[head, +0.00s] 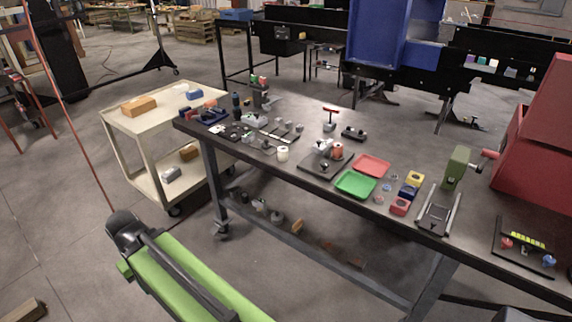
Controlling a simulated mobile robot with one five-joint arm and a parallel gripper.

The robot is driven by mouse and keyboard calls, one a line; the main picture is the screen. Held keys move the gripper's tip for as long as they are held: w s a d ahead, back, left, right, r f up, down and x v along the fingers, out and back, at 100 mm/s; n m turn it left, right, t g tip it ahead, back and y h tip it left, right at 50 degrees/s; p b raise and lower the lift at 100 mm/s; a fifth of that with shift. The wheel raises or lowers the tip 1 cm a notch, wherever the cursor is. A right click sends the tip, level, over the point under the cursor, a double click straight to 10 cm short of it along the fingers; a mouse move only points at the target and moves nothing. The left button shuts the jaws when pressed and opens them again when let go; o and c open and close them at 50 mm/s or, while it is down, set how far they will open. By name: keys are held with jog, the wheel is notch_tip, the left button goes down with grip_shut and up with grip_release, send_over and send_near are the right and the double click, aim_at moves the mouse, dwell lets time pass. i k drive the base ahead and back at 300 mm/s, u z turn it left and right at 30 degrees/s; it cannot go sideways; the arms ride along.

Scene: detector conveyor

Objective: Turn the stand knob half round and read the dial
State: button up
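A dark workbench (300,190) crosses the middle of the head view. A stand with a dark square base (318,168) is near its centre and carries a grey fitting (322,147) and a red round part (337,151). This may be the stand with the knob, but I cannot tell for sure. No dial face is readable at this size. A small stand with a red T-shaped handle (330,110) is behind it. My green and black arm is at the lower left, in front of the bench and away from it. My gripper is not visible.
Red (373,165) and green (356,184) trays, small coloured blocks, a green post device (456,165) and a dark board with coloured knobs (522,262) crowd the bench's right. A cream cart (120,117) stands left. A red cabinet (540,140) stands right.

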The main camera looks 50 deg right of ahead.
aim_at(324, 164)
jog(key=u, duration=0.1)
jog(key=k, duration=1.05)
jog(key=z, duration=1.6)
jog(key=i, duration=0.9)
jog(key=u, duration=0.05)
